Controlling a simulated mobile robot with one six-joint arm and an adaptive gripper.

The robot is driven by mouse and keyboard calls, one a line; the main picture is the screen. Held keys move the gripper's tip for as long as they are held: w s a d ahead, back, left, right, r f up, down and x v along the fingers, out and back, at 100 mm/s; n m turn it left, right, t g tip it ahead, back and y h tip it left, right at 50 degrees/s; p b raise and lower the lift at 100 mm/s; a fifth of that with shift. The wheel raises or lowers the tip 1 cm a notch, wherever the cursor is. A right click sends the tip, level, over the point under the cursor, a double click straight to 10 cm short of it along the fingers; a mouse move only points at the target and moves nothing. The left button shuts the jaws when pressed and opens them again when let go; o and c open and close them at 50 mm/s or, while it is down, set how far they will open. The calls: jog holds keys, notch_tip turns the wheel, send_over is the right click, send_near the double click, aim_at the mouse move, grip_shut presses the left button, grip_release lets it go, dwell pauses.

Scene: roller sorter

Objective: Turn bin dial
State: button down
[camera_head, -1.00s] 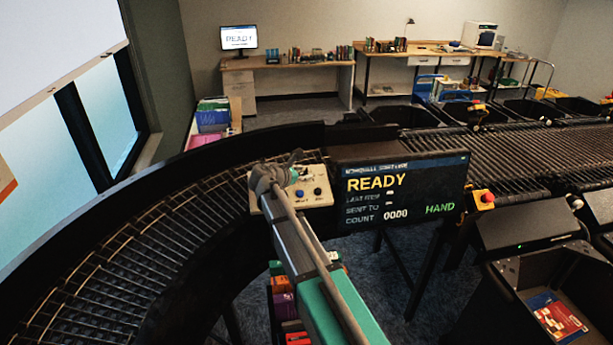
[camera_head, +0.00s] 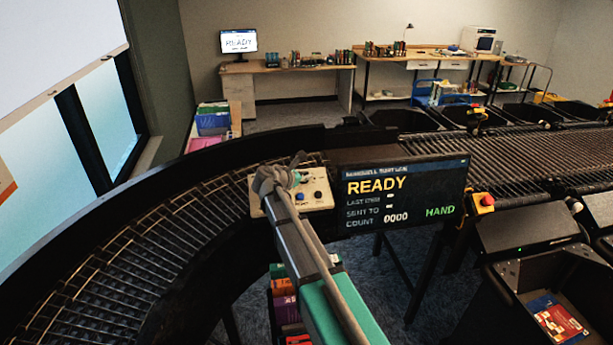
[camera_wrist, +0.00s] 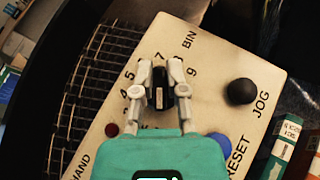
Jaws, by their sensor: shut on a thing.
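The bin dial (camera_wrist: 158,88) is a dark knob with a pale mark, set on a cream control panel (camera_wrist: 220,75) with printed numbers around it and the word BIN beside it. My gripper (camera_wrist: 160,68) is shut on the dial, one finger on each side, in the wrist view. Part of the number ring is hidden behind the gripper. In the head view the panel (camera_head: 318,192) sits beside the curved roller conveyor, and my gripper (camera_head: 290,170) reaches its left part, where my wrist hides the dial.
A black JOG knob (camera_wrist: 241,92) and a blue RESET button (camera_wrist: 219,141) sit close by on the panel. A READY screen (camera_head: 400,195) stands right of the panel. Curved rollers (camera_head: 150,240) run along the left. A red stop button (camera_head: 487,199) is farther right.

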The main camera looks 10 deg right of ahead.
jog(key=shift+s+f, duration=0.1)
jog(key=shift+f, duration=0.05)
jog(key=shift+a+m+g, duration=0.15)
jog(key=shift+m+g, duration=0.45)
jog(key=shift+m+g+h+p, duration=0.3)
jog(key=shift+p, duration=0.1)
jog(key=m+g+p, duration=0.2)
jog(key=m+g, duration=0.2)
jog(key=m, duration=0.1)
jog(key=shift+g, duration=0.4)
jog(key=m+g+y+p, duration=0.1)
jog(key=m+g+p, duration=0.1)
jog(key=m+g, duration=0.1)
jog(key=shift+r, duration=0.2)
jog(key=shift+f+m+g+y+p, duration=0.1)
jog(key=shift+m+g+y+p, duration=0.55)
jog(key=shift+m+g+y, duration=0.75)
jog(key=shift+m, duration=0.6)
